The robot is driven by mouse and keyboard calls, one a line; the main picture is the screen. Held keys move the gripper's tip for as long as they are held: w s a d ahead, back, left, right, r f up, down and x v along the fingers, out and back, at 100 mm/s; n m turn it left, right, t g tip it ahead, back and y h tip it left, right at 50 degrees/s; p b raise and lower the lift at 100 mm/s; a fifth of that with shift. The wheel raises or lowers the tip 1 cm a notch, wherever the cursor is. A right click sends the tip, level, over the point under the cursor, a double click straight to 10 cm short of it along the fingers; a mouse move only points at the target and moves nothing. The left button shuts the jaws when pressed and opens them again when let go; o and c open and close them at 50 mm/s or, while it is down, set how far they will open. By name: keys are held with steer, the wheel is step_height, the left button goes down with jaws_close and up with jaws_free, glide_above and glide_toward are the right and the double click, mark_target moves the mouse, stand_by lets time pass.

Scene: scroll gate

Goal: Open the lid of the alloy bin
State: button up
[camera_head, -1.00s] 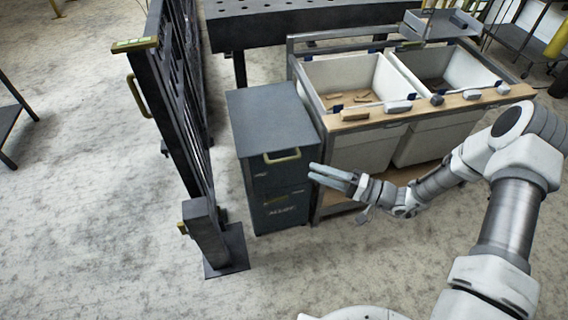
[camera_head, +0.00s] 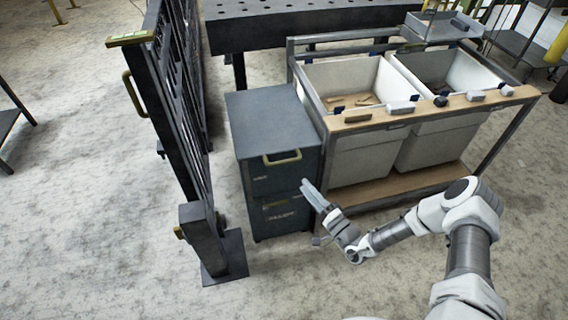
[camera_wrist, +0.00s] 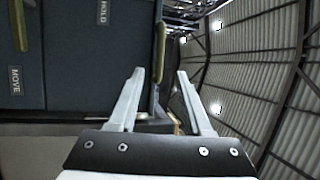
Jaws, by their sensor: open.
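The alloy bin (camera_head: 262,183) is a dark blue-grey box on the floor, with its flat lid (camera_head: 270,118) closed. A brass-coloured handle (camera_head: 283,158) is at the lid's front edge. My gripper (camera_head: 308,190) is open and empty by the bin's front right corner, lower than the handle in the picture. In the wrist view the bin (camera_wrist: 90,60) fills the upper left, turned sideways, with "HOLD" and "MOVE" lettering. There the brass handle (camera_wrist: 159,52) shows just past and between the fingertips of my gripper (camera_wrist: 160,73), apart from them as far as I can tell.
A dark barred gate (camera_head: 175,110) stands left of the bin. A rack (camera_head: 480,100) with two pale tubs (camera_head: 365,150) stands close on the bin's right. A dark perforated table (camera_head: 310,22) is behind. The floor (camera_head: 90,220) in front and to the left is clear.

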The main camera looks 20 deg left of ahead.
mark_target(284, 162)
steer(key=b+x, duration=0.2)
steer(key=x, duration=1)
steer(key=shift+a, duration=0.1)
jaws_close()
stand_by(1.0)
